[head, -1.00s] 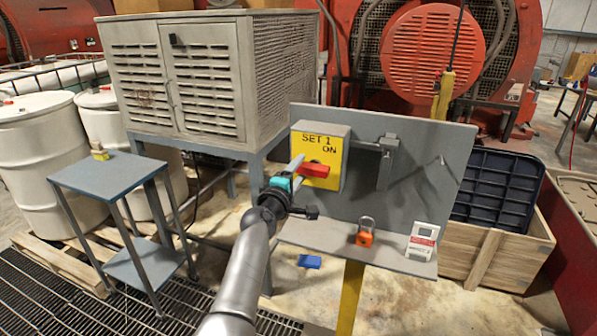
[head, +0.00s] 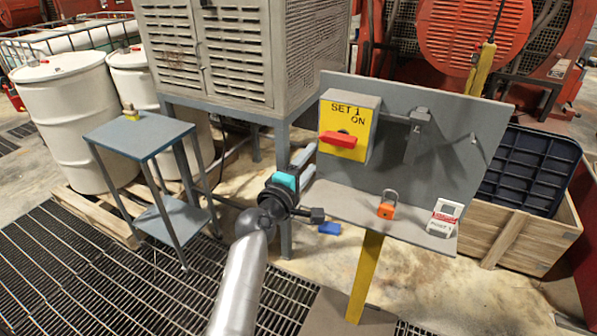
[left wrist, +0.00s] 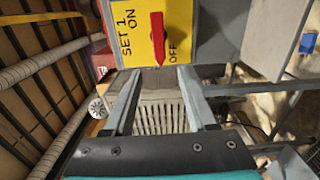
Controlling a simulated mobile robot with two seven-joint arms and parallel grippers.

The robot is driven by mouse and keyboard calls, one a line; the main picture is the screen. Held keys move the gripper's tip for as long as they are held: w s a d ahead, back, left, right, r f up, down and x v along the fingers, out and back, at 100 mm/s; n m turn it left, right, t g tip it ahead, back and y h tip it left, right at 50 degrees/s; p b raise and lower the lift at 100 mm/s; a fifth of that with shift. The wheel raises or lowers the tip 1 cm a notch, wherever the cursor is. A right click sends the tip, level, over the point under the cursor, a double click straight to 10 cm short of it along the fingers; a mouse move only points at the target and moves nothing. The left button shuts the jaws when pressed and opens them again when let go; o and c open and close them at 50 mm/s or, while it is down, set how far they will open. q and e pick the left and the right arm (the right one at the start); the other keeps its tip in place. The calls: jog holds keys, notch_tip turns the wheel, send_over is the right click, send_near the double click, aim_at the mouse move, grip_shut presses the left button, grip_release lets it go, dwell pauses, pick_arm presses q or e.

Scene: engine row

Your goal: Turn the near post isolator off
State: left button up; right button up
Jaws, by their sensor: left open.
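The isolator is a yellow-fronted box (head: 350,112) marked SET 1 and ON, on a grey upright panel. Its red handle (head: 340,139) lies crosswise, roughly level, in the head view. In the left wrist view the red handle (left wrist: 157,38) lies between the ON and OFF words. My left gripper (head: 309,162) is open and empty, just left of and below the handle, apart from it. Its two fingers (left wrist: 160,72) point toward the box in the left wrist view, with nothing between them. My right gripper is not in view.
An orange padlock (head: 386,210) and a white tag (head: 444,218) sit on the panel's shelf (head: 345,208). A grey louvred cabinet (head: 225,60) stands behind. A small blue table (head: 140,138) is at the left. A blue item (head: 329,228) lies below the shelf.

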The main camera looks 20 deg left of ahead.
pick_arm(q)
jog(key=shift+s+a, duration=0.1)
jog(key=shift+s, duration=2.4)
jog(key=s+d+f+m+g+b, duration=0.25)
jog(key=s+f, duration=0.25)
jog(key=f, duration=0.9)
jog(key=s+d+f+m+g+b, duration=0.15)
jog(key=s+f+m+g, duration=0.25)
jog(key=f, duration=0.9)
jog(key=s+d+f+m+g+b, duration=0.25)
jog(key=s+f, duration=0.25)
jog(key=f, duration=0.9)
jog(key=s+a+f+m+g+b, duration=0.1)
jog(key=s+f+m+g, duration=0.1)
jog(key=s+f, duration=0.5)
jog(key=s+f+m+g+b, duration=0.1)
jog(key=s+f+m+g, duration=0.2)
jog(key=s, duration=1.2)
jog(key=s+a+f+m+g+b, duration=0.1)
jog(key=s+f+m+g+b, duration=0.1)
jog(key=s+f+m, duration=0.4)
jog(key=s+f+g, duration=0.1)
jog(key=s+f, duration=0.4)
jog(key=shift+s+a+y, duration=0.3)
